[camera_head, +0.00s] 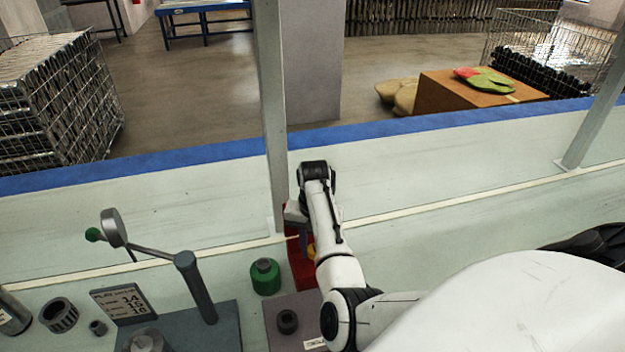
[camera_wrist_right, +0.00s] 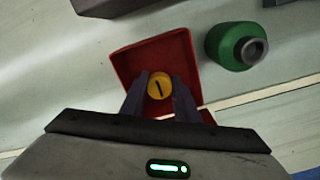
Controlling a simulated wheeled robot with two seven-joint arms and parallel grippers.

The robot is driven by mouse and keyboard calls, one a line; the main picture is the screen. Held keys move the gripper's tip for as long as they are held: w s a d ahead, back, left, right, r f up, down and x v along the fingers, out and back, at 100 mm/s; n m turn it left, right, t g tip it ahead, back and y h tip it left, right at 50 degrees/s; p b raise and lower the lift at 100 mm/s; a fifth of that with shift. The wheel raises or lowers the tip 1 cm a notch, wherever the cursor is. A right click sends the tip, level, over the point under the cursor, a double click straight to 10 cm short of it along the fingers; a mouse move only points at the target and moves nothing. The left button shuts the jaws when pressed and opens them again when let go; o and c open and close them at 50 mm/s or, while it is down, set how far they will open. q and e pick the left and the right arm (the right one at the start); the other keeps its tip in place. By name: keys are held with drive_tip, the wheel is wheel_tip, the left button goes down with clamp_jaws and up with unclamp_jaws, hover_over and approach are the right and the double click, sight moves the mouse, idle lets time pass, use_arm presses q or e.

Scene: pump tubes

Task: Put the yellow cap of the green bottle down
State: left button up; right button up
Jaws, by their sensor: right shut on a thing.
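The yellow cap (camera_wrist_right: 159,88), round with a dark slot on top, is between the fingertips of my right gripper (camera_wrist_right: 160,82), which is shut on it. In the wrist view the cap lies over the inside of a red tray (camera_wrist_right: 134,62). I cannot tell whether it touches the tray floor. In the head view my right gripper (camera_head: 305,238) is over the red tray (camera_head: 301,268), and only a sliver of the cap (camera_head: 311,250) shows past my arm. The green bottle (camera_head: 265,277) stands upright without its cap, just left of the tray; it also shows in the wrist view (camera_wrist_right: 230,46). My left gripper is out of view.
A grey post (camera_head: 270,110) rises close behind the tray. A grey block with a dark round part (camera_head: 287,321) is in front.

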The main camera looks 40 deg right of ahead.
wheel_tip(320, 180, down, 4)
drive_tip(key=shift+r+b, duration=0.1)
drive_tip(key=shift+b, duration=0.25)
drive_tip(key=shift+w+f, duration=0.1)
drive_tip(key=shift+f, duration=0.1)
drive_tip(key=shift+f, duration=0.15)
drive_tip(key=o, duration=1.2)
wheel_tip(320, 180, up, 12)
drive_tip(key=shift+r+p, duration=0.25)
drive_tip(key=shift+p, duration=0.65)
